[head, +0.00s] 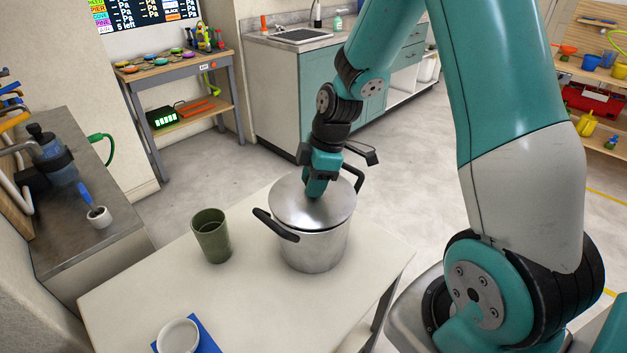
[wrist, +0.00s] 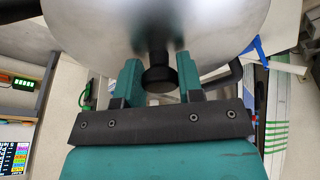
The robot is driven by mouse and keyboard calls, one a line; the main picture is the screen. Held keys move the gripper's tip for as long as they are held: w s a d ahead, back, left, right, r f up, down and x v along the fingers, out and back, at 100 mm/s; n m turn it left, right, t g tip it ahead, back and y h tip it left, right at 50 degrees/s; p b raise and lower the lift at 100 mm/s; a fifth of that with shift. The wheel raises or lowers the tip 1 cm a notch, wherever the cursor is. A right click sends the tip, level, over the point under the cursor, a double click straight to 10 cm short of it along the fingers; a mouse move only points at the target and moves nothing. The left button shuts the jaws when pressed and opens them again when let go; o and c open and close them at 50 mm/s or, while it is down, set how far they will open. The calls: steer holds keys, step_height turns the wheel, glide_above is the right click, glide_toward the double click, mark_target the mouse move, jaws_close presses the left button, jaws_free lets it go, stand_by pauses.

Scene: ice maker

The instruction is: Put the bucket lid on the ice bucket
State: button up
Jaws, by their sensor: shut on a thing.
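The ice bucket (head: 314,248) is a steel pot with black side handles, standing on the white table. The bucket lid (head: 290,203) is a round steel disc at the top of the bucket; it looks roughly level, and I cannot tell whether it rests fully on the rim. My gripper (head: 318,187) points down over the lid's middle. In the wrist view my gripper (wrist: 160,82) has its teal fingers on both sides of the black lid knob (wrist: 159,76), shut on it. The lid's steel face (wrist: 205,25) fills the top of that view. The knob is hidden in the head view.
A green cup (head: 211,236) stands left of the bucket on the white table (head: 257,308). A white mug (head: 178,336) sits on a blue mat (head: 207,336) at the front left. The tabletop between them is clear. A metal counter (head: 85,225) stands farther left.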

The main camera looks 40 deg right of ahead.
steer(key=shift+f+b, duration=0.55)
steer(key=shift+f, duration=0.2)
steer(key=o, duration=1)
steer(key=v, duration=1.7)
steer(key=shift+d+r, duration=0.1)
steer(key=shift+r, duration=0.15)
steer(key=s+a+m, duration=0.2)
steer(key=s+a, duration=0.4)
steer(key=a, duration=0.1)
steer(key=s+a+m+y, duration=0.1)
steer(key=s+a+m, duration=0.1)
steer(key=s+a, duration=0.4)
steer(key=s+a+m+g, duration=0.1)
steer(key=s+a+m, duration=0.1)
steer(key=s+a, duration=0.5)
steer(key=shift+a+r, duration=0.25)
steer(key=shift+a, duration=0.35)
